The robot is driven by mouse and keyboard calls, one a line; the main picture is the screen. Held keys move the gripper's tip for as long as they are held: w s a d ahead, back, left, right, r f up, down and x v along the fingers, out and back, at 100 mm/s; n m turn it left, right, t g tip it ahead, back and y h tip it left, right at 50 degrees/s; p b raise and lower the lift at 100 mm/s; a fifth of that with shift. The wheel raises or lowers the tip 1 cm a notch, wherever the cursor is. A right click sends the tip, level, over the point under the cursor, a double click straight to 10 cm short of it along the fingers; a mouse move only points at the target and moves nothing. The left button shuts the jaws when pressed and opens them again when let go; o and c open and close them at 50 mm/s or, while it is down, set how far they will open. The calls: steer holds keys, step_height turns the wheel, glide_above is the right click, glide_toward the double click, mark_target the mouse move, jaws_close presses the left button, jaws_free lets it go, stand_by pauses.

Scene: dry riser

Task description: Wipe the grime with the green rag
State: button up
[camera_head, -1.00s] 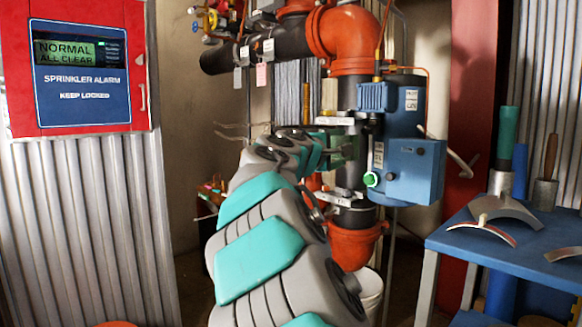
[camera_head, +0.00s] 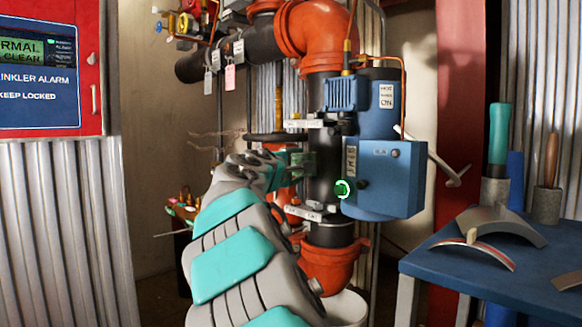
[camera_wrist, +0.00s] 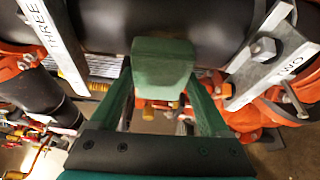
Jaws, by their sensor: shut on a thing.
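My gripper (camera_head: 298,161) is stretched out to the black vertical pipe (camera_head: 322,170), between two pale labelled clamps. In the wrist view the gripper (camera_wrist: 164,90) is shut on a plain green block-shaped bundle, which I take to be the green rag (camera_wrist: 165,60). The rag lies in front of the black pipe (camera_wrist: 185,22), between the clamp marked THREE (camera_wrist: 55,40) and another labelled clamp (camera_wrist: 270,55). I cannot tell whether the rag touches the pipe. I cannot make out any grime on the dark surface; the rag and gripper cover part of it.
A blue pump unit (camera_head: 385,175) with a lit green button sits right of the pipe. Orange elbows (camera_head: 318,40) join the pipe above and below. A blue table (camera_head: 470,262) with curved metal pieces stands at right. The red alarm box (camera_head: 88,100) hangs at left.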

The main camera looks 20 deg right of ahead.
steer(key=shift+w+d, duration=0.2)
steer(key=shift+d, duration=0.35)
steer(key=shift+w+d, duration=0.2)
steer(key=shift+d, duration=0.3)
stand_by(0.7)
steer(key=shift+s, duration=0.1)
steer(key=shift+s+d, duration=0.3)
steer(key=shift+s, duration=0.55)
steer(key=shift+s+d, duration=0.25)
steer(key=shift+s, duration=0.6)
steer(key=shift+w+a+p, duration=0.2)
steer(key=shift+w+p, duration=0.2)
steer(key=shift+w, duration=0.55)
steer(key=shift+w+a+p, duration=0.2)
steer(key=shift+w+p, duration=0.15)
steer(key=shift+w, duration=0.55)
steer(key=shift+s, duration=0.1)
